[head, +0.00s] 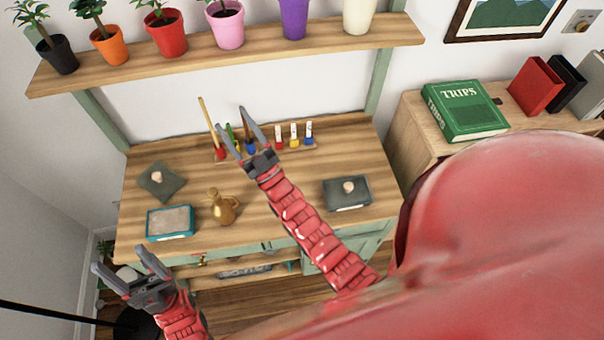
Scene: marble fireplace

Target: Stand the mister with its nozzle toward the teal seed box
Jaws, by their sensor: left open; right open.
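The brass-coloured mister (224,209) is on the wooden bench top near its front edge. It seems to stand upright, but it is too small to tell which way its nozzle points. The teal seed box (170,236) lies just left of the mister, with a gap between them. My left gripper (119,260) is open and empty, in front of and left of the bench, nearer to me than the seed box. My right gripper (233,122) is open over the back of the bench, beyond the mister, and partly hides the rack there.
A rack (310,148) with several coloured tools and markers stands at the back. A dark grey box (347,193) is at right, a dark grey mat (161,182) at left. A shelf (240,54) of potted plants hangs above. The bench middle is mostly clear beneath my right arm.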

